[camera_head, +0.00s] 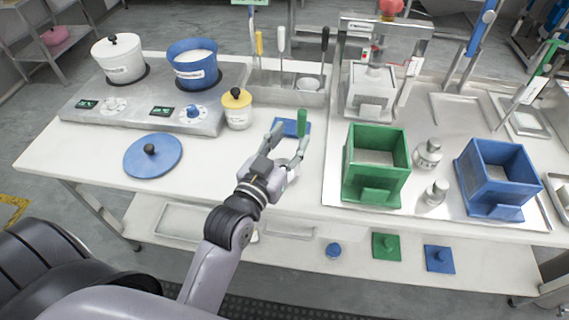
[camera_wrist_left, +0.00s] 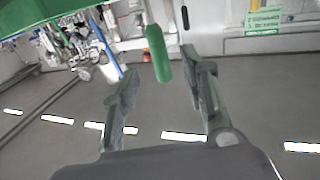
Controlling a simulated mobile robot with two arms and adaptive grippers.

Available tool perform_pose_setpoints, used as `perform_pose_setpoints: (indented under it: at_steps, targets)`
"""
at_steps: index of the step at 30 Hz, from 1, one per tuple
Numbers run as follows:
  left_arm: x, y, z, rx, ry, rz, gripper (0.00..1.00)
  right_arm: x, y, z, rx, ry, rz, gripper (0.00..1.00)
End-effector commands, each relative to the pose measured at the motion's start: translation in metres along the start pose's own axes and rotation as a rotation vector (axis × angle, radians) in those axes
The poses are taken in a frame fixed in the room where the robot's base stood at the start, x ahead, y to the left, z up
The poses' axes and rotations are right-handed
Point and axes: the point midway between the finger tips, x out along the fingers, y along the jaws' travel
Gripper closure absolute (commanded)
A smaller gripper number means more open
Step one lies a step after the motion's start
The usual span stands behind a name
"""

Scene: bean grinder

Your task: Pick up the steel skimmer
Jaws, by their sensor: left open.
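My left gripper (camera_head: 290,137) is open over the white table, its fingers pointing toward the utensil rack. A green handle (camera_head: 301,122) stands upright at the right fingertip, in front of a small blue block (camera_head: 290,128). In the left wrist view the green handle (camera_wrist_left: 158,53) shows in the gap between the two spread fingers (camera_wrist_left: 160,95), touching neither as far as I can see. Yellow (camera_head: 259,42), white (camera_head: 281,39) and black (camera_head: 325,42) handles stand at the rack behind. I cannot tell which utensil is the steel skimmer; the heads are small or hidden. My right gripper is not in view.
A yellow pot (camera_head: 237,109) stands left of the gripper, near the stove (camera_head: 150,112) with a white pot (camera_head: 119,60) and blue pot (camera_head: 192,64). A blue lid (camera_head: 153,156) lies front left. A green box (camera_head: 376,165) and blue box (camera_head: 496,178) stand right.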

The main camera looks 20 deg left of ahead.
Motion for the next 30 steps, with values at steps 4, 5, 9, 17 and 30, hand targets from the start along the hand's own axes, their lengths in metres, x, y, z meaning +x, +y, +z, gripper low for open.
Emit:
perform_pose_setpoints:
  at_steps: [4,5,9,17,30]
  targets:
    - [0.010,0.000,-0.001,0.000,0.000,0.000,0.59,-0.002,-0.001,-0.001,0.000,0.000,-0.001,0.60]
    - [0.012,0.000,-0.001,0.000,0.000,0.000,0.59,-0.003,-0.001,-0.001,0.000,0.000,-0.001,0.60]
    - [0.030,0.000,-0.007,0.000,0.002,-0.001,0.59,-0.011,-0.001,-0.002,0.000,0.001,-0.002,0.60]
    - [0.060,0.000,-0.005,0.001,0.000,0.000,0.59,-0.017,-0.003,-0.002,0.001,0.001,-0.003,0.60]
    - [0.061,0.000,-0.004,0.001,0.000,0.000,0.72,-0.016,-0.003,-0.002,0.000,0.001,-0.003,0.60]
